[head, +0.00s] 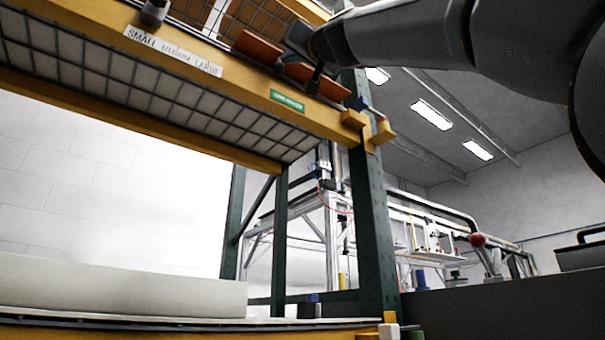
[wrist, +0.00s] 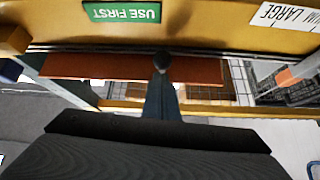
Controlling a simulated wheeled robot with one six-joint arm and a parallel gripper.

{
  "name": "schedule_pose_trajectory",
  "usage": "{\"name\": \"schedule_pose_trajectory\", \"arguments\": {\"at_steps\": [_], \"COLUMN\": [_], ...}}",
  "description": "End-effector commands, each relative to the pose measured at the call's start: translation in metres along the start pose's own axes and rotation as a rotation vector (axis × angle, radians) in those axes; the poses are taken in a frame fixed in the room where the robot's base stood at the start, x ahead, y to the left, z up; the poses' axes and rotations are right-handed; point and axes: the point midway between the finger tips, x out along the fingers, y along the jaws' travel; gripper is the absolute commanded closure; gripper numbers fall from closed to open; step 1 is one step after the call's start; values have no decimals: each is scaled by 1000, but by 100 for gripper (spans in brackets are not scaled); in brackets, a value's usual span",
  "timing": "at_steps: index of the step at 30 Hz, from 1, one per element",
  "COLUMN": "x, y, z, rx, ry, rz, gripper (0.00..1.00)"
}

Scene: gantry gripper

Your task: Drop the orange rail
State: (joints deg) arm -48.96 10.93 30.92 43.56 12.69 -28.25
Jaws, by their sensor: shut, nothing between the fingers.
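The orange rail (wrist: 105,67) runs left to right just behind the yellow beam in the wrist view. My gripper (wrist: 161,62) crosses in front of its middle and hides a part of it. The fingers are together and hold nothing; whether they touch the rail I cannot tell. In the head view my gripper (head: 314,84) is high up at the shelf's edge. Orange surface shows on both sides of it, with the rail's right part (head: 333,88) just above the yellow beam.
The yellow shelf beam (head: 235,82) bears a size label (head: 172,48) and a green "USE FIRST" label (wrist: 122,12). A wire-mesh deck (head: 130,90) lies behind it. A dark green upright (head: 372,220) stands at the right end. The space below the shelf is open.

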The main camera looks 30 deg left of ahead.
Motion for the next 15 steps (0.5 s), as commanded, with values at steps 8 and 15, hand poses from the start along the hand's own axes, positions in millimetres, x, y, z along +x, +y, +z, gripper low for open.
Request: {"name": "schedule_pose_trajectory", "arguments": {"at_steps": [8, 15], "x": [-25, -47], "y": [3, 1], "z": [-16, -2], "rx": [-2, 0], "ry": [19, 23], "rz": [1, -3], "gripper": [100, 100]}}
